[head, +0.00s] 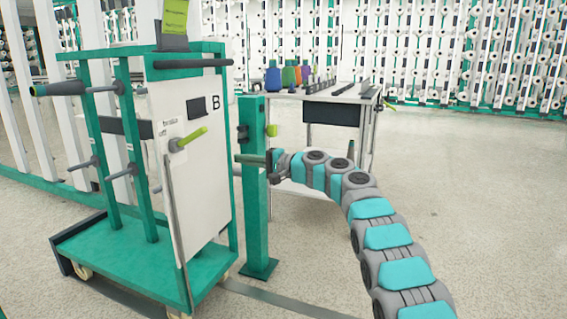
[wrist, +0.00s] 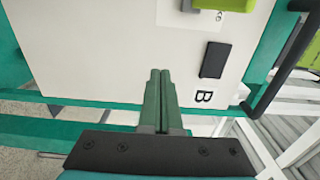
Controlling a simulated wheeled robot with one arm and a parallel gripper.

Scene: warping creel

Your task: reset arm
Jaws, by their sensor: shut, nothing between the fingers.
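My gripper (wrist: 157,75) shows in the wrist view with its two green fingers pressed together and nothing between them. In the wrist view the fingertips lie over the white panel (wrist: 110,50) marked B; I cannot tell the exact gap, but no contact shows.
A green cart (head: 120,262) with pegs and a white panel stands at left. A green post (head: 256,215) stands close to my gripper. A table (head: 340,95) with coloured cones is behind. White creel racks (head: 430,50) line the back. The floor at right is clear.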

